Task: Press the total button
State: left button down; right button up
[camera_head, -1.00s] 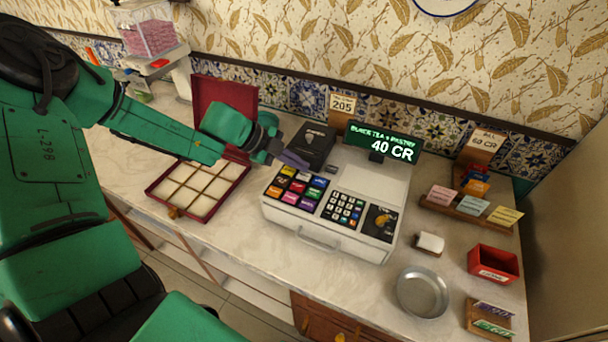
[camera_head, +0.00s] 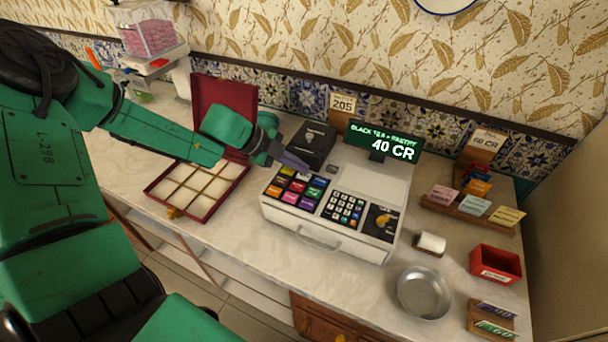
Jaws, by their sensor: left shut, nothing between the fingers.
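The cash register (camera_head: 325,240) stands on the counter in the middle of the head view. Its left key block (camera_head: 296,187) has several coloured keys, and a number pad (camera_head: 343,208) sits to the right. The labels are too small to read, so I cannot tell which key is the total button. The display (camera_head: 383,141) reads "BLACK TEA + PASTRY 40 CR". My left gripper (camera_head: 292,160) is shut and empty, with its tip just above the back edge of the coloured keys; I cannot tell if it touches. My right gripper is not in view.
An open red box with compartments (camera_head: 172,208) lies left of the register. A black printer-like box (camera_head: 311,146) stands behind it. A metal dish (camera_head: 424,292), a red tray (camera_head: 494,264) and card holders (camera_head: 455,209) are at the right.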

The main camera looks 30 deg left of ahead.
aim_at(298, 175)
pick_arm(q)
jog(key=shift+f+b, duration=0.35)
jog(key=shift+f, duration=0.05)
dwell(0.5)
jog(key=shift+r+p, duration=0.65)
jog(key=shift+r, duration=0.15)
notch_tip(298, 175, up, 5)
jog(key=p, duration=0.4)
jog(key=shift+r+p, duration=0.15)
jog(key=shift+p, duration=0.15)
jog(key=shift+a+f, duration=0.1)
jog(key=shift+f, duration=0.1)
